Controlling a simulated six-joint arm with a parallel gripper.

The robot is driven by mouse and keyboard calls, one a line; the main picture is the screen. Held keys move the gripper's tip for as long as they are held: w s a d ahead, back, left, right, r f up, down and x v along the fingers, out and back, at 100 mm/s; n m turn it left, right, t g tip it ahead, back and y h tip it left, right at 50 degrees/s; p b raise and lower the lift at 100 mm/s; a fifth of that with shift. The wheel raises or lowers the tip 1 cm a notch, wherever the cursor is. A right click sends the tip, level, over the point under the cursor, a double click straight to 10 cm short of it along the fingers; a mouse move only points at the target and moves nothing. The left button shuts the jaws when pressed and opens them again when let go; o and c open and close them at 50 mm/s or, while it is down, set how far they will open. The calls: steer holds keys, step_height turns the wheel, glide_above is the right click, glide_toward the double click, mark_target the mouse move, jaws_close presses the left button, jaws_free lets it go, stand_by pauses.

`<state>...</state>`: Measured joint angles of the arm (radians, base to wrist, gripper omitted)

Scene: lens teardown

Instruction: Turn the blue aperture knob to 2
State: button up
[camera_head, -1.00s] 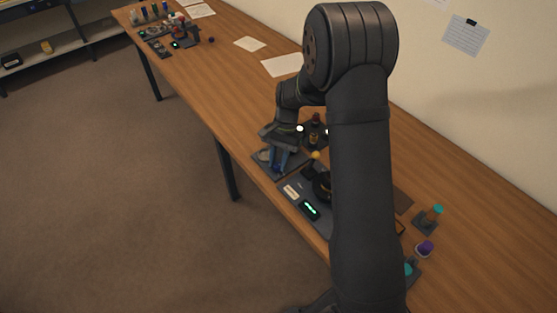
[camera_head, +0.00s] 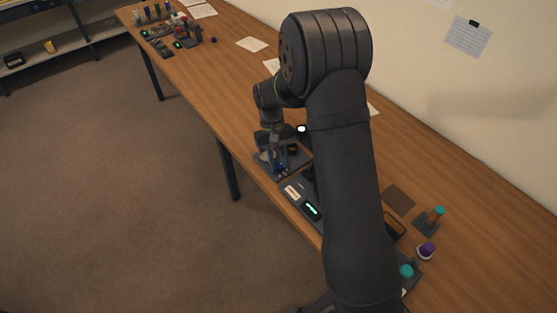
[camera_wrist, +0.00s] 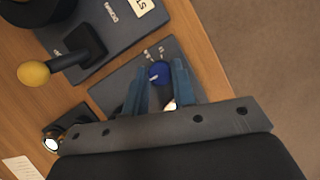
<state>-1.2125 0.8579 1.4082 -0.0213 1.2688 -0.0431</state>
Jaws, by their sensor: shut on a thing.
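The blue aperture knob (camera_wrist: 159,72) sits on a dark plate (camera_wrist: 110,88) near the table's edge, with small light marks printed beside it in the wrist view. A short pale line shows on the knob. My gripper (camera_wrist: 158,78) is shut on the knob, one blue finger on each side of it. In the head view my gripper (camera_head: 278,163) reaches down onto the same plate (camera_head: 297,160). The figures by the knob are too small to read, so its setting cannot be told.
A dark panel (camera_wrist: 116,28) with a yellow-balled lever (camera_wrist: 34,74) lies beside the knob's plate. In the head view a green-lit display (camera_head: 312,209) stands near the front edge. A teal-topped part (camera_head: 439,211) and a purple-capped part (camera_head: 426,250) stand at the right.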

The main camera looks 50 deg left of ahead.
steer(key=shift+n, duration=0.4)
steer(key=o, duration=1)
steer(key=v, duration=1.7)
steer(key=shift+s+r, duration=0.2)
steer(key=shift+r, duration=0.05)
steer(key=x, duration=1.7)
steer(key=shift+w+f, duration=0.2)
steer(key=shift+f, duration=0.1)
steer(key=shift+r, duration=0.1)
